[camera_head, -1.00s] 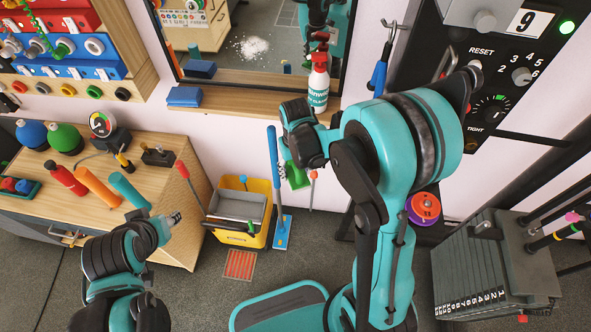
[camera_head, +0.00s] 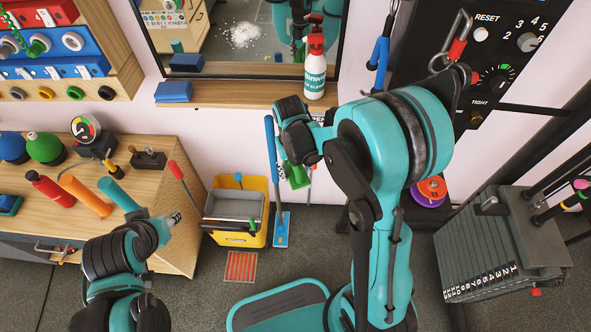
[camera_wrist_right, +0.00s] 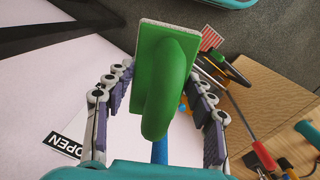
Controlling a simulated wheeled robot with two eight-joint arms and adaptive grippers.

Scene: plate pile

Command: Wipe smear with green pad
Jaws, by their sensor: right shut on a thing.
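The smear is a white, powdery patch (camera_head: 243,35) on the mirror (camera_head: 215,52) at the top of the head view. The green pad (camera_head: 297,176) hangs below my right wrist, in front of the wall under the mirror's ledge and apart from the smear. In the right wrist view the pad (camera_wrist_right: 162,80) shows its green handle and pale edge. My right gripper (camera_wrist_right: 158,82) is shut on it, with fingers on both sides. My left gripper (camera_head: 172,221) is at lower left, in front of the bench; its finger opening is unclear.
A spray bottle (camera_head: 315,72) and a blue block (camera_head: 174,92) stand on the wooden ledge (camera_head: 240,96). Below are a yellow bucket (camera_head: 257,186) and a blue-handled tool (camera_head: 271,150). A bench (camera_head: 155,195) is left; a weight stack (camera_head: 490,250) and black control panel (camera_head: 440,60) are right.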

